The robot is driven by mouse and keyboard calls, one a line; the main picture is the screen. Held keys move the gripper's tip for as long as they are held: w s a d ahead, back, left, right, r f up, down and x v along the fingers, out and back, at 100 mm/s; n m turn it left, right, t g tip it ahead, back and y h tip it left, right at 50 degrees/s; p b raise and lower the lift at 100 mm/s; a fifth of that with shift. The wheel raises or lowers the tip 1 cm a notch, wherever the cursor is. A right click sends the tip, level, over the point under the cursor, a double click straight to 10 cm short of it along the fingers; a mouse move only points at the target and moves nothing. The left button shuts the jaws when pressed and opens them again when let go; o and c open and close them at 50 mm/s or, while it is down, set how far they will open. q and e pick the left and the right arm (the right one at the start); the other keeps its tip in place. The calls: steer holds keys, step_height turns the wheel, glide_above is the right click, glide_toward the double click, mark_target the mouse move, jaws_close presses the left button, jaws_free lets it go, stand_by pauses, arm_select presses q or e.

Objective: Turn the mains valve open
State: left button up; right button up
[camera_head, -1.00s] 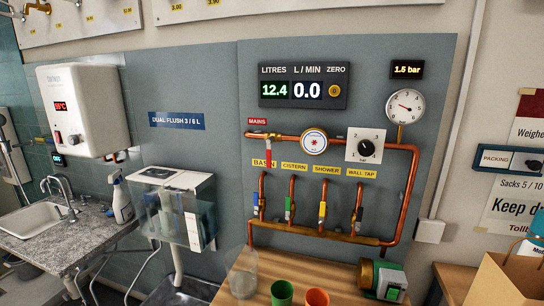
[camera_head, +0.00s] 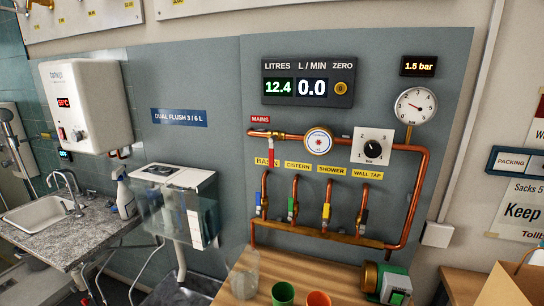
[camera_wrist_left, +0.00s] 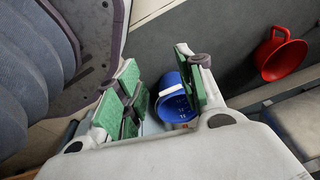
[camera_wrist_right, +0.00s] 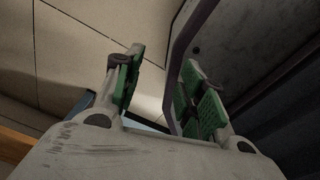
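The mains valve (camera_head: 270,150) is at the left end of the upper copper pipe, just under the red MAINS label (camera_head: 260,119). Its red lever hangs down, across the level pipe. Neither gripper shows in the head view. In the left wrist view my left gripper (camera_wrist_left: 160,90) has its green-padded fingers apart, with nothing held. In the right wrist view my right gripper (camera_wrist_right: 165,85) also has its fingers apart and is empty. The valve is in neither wrist view.
The meter (camera_head: 307,80) reads 12.4 litres and 0.0 L/min. A gauge (camera_head: 415,106) sits above the pipe. Cups (camera_head: 283,293) and a pump (camera_head: 385,281) stand on the wooden bench (camera_head: 340,283) below. A blue mug (camera_wrist_left: 174,100) shows beyond my left fingers.

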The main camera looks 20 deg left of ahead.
arm_select(q)
steer(key=w+d+r+t+p, duration=0.1)
steer(key=w+r, duration=0.4)
steer(key=r, duration=1)
steer(key=w+d+r+t+p, duration=0.15)
steer(key=w+r, duration=0.35)
steer(key=r, duration=1)
steer(key=w+d+r+p, duration=0.2)
steer(key=w+r, duration=0.3)
steer(key=r, duration=1)
steer(key=w+r+t, duration=0.4)
steer(key=w+r, duration=0.3)
steer(key=r, duration=0.7)
steer(key=w+r+n+t, duration=0.1)
steer(key=w+r+t, duration=0.4)
steer(key=r, duration=0.9)
steer(key=w+r+n+t, duration=0.1)
steer(key=w+r+t, duration=0.3)
steer(key=w+r, duration=0.6)
step_height(320, 180, up, 5)
steer(key=shift+w+f+h, duration=0.1)
steer(key=shift+w+h, duration=0.2)
steer(key=shift+h, duration=0.1)
arm_select(e)
steer(key=a+r, duration=0.1)
steer(key=r, duration=0.1)
steer(key=a+r, duration=0.2)
steer(key=shift+s+a+r, duration=0.15)
steer(key=shift+a+r, duration=0.05)
steer(key=shift+r, duration=0.15)
